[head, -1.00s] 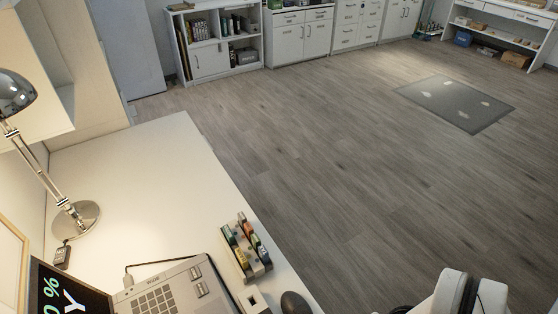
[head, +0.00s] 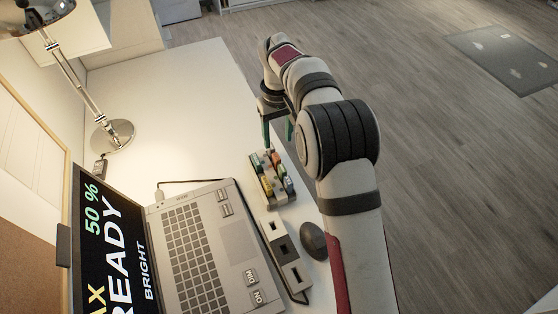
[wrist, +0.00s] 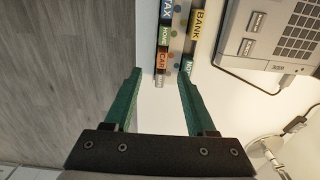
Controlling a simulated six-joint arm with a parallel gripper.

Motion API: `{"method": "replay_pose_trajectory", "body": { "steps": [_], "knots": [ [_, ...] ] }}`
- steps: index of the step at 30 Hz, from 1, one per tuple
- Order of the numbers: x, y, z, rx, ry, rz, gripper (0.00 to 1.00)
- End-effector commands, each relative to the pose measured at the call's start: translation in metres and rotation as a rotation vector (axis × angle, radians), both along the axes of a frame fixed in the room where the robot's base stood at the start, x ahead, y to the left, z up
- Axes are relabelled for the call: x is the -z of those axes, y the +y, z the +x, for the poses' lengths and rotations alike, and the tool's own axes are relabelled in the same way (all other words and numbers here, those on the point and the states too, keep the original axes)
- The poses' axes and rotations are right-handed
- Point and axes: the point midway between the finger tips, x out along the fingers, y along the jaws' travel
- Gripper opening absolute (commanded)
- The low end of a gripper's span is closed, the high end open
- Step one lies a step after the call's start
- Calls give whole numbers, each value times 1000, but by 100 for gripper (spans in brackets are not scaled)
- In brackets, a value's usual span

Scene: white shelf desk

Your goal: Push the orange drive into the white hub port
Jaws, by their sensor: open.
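The orange drive (wrist: 164,61), labelled CAR, stands in a grey rack (head: 268,193) among other coloured drives; it also shows at the rack's far end in the head view (head: 276,158). My gripper (head: 277,134) is open and empty over the far end of the rack. In the wrist view, its green fingers (wrist: 158,78) are spread, with the orange drive's end between and just ahead of the tips, with no contact seen. The hub (head: 285,251) lies beside the laptop, with white and dark port blocks. The white port (head: 271,227) looks empty.
An open laptop (head: 205,240) stands left of the rack and hub, with a cable behind it. A chrome lamp (head: 112,136) stands at the back left. The desk behind the rack is clear.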

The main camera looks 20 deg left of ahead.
Motion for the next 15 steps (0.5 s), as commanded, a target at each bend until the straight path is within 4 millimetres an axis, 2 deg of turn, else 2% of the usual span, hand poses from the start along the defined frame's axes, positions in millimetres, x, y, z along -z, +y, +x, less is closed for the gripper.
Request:
{"method": "replay_pose_trajectory", "body": {
  "steps": [1, 3, 7, 12, 15],
  "knots": [
    [13, -1, -1, 0, 4, -1, 56],
    [25, -1, 0, 1, 2, -1, 56],
    [41, 0, -1, 1, 1, 0, 56],
    [75, 1, -5, 3, 1, 0, 56],
    [87, 0, -5, 3, 0, 0, 56]
  ]
}}
